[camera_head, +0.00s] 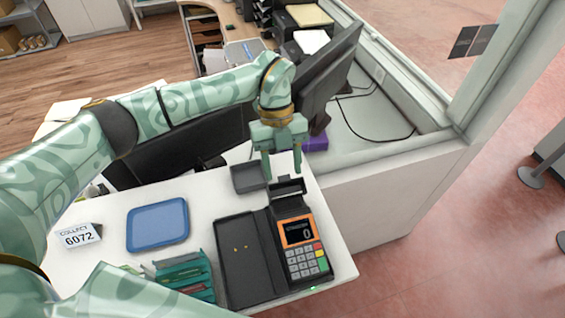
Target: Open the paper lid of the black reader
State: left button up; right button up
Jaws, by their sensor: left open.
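The black reader (297,246) stands near the right end of the white counter, with an orange-framed screen showing 0 and a keypad. At its far end is a black paper lid (288,187), which looks raised, with a dark gap below it; its exact angle is hard to tell. My left gripper (282,167) is open and empty, pointing down just beyond the lid, with its fingertips close to it. I cannot tell whether they touch. My right gripper is out of view.
A black open case (243,262) lies left of the reader, and a small dark tray (248,178) sits left of the gripper. A blue tray (157,226), a "COLLECT 6072" sign (79,235) and a green rack (183,275) are further left. A monitor (330,75) stands behind my gripper.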

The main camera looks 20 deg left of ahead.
pick_arm(q)
jog(key=shift+c, duration=0.3)
jog(key=c, duration=0.9)
jog(key=shift+c, duration=0.2)
jog(key=shift+w, duration=0.1)
jog(key=w+a+f+g+h+b, duration=0.1)
jog(key=g+b, duration=0.1)
jog(key=b, duration=0.2)
jog(key=w+a+f+g+h+b, duration=0.1)
jog(key=w+g+b, duration=0.1)
jog(key=b, duration=0.2)
jog(key=shift+f, duration=0.35)
